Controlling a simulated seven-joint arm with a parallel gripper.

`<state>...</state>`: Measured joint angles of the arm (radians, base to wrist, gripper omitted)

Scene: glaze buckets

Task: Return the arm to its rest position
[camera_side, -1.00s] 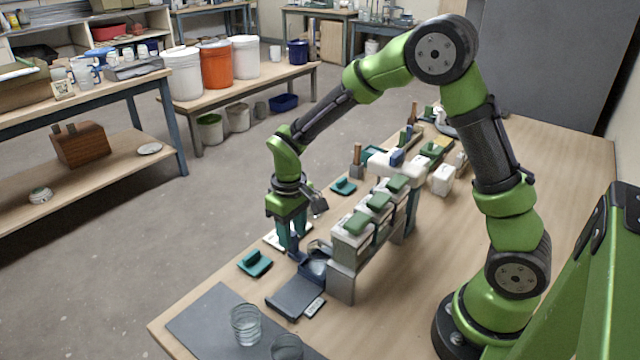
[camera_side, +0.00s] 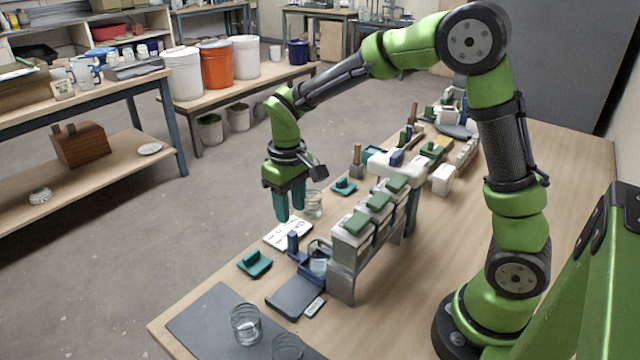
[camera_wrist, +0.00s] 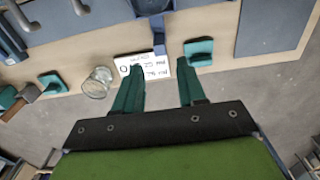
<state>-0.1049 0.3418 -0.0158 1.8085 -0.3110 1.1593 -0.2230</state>
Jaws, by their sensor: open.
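My gripper (camera_side: 289,210) hangs pointing down above the left edge of the workbench (camera_side: 490,240). Its teal fingers are apart and nothing is between them. In the wrist view the open fingers (camera_wrist: 160,88) frame a white card with writing (camera_wrist: 138,68) below. The card (camera_side: 288,234) lies on the bench beneath the gripper in the side view. A small dark blue upright piece (camera_side: 292,243) stands at the card's front edge, apart from the fingers. My arm is bent, with its elbow raised high over the bench.
A clear glass (camera_side: 313,204) stands just right of the fingers. A rack with green-topped blocks (camera_side: 352,238) stands to the right. A teal-handled piece (camera_side: 255,263), a dark scale (camera_side: 294,296) and glasses on a grey mat (camera_side: 205,328) are in front. The air above is clear.

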